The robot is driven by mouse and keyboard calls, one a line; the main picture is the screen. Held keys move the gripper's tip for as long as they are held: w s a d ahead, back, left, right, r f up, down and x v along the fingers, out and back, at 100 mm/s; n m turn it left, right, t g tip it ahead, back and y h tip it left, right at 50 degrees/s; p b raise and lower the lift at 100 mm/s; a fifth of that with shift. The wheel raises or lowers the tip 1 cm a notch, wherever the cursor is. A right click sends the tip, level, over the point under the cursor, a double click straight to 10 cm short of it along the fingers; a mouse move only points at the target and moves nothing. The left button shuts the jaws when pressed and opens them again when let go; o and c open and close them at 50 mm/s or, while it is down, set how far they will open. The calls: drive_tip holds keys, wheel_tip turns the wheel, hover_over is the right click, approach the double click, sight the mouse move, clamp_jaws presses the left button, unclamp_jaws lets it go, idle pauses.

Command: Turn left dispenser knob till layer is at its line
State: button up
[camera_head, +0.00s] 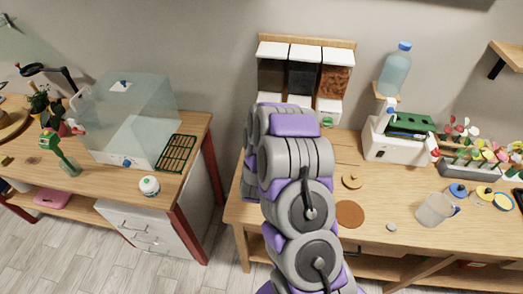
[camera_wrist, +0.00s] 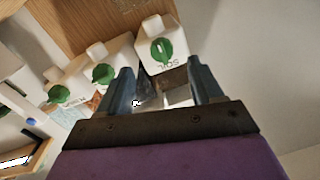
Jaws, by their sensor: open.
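The dispenser has three clear-fronted bins on a wooden wall board: the left bin (camera_head: 271,78) holds brown soil, the middle (camera_head: 302,78) black material, the right (camera_head: 334,80) reddish-brown chunks. My arm hides the left and middle knobs in the head view; the right green knob (camera_head: 327,122) shows. The wrist view is upside down: the left knob (camera_wrist: 168,47), beside the word SOIL, is at upper right, with the middle knob (camera_wrist: 103,73) and right knob (camera_wrist: 59,93) to its left. My gripper (camera_wrist: 162,76) is open, its fingertips just short of the left knob. The layer and its line cannot be made out.
A brown round mat (camera_head: 350,214) and a wooden disc (camera_head: 352,181) lie on the bench right of my arm. A water bottle (camera_head: 395,70) stands above a white device (camera_head: 385,146). A glass case (camera_head: 130,115) is on the left table.

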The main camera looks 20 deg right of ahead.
drive_tip(key=p+v, duration=0.9)
drive_tip(key=v, duration=0.1)
idle(0.3)
drive_tip(key=shift+w, duration=0.1)
idle(0.4)
